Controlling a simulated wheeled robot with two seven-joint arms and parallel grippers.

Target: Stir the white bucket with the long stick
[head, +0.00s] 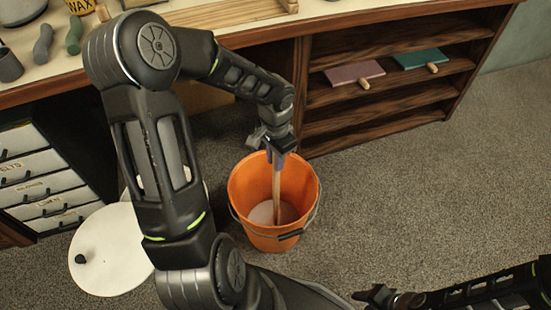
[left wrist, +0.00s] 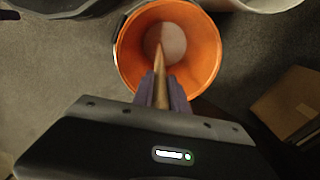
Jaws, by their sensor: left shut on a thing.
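My left gripper (head: 279,150) is shut on the long wooden stick (head: 276,190), which it holds roughly upright. The stick's lower end is inside an orange bucket (head: 245,190), at the pale contents on its bottom. In the left wrist view the stick (left wrist: 160,80) runs from between the fingers into the orange bucket (left wrist: 205,55). A white rounded thing shows only in part behind my left arm; I cannot tell whether it is the white bucket. My right gripper (head: 385,297) is low at the right, and its jaws are unclear.
A round white lid (head: 110,255) with a black knob lies on the floor at the left. White drawers (head: 35,175) stand behind it. A wooden shelf unit (head: 390,115) stands behind the bucket, under the worktop (head: 330,12). The carpet right of the bucket is clear.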

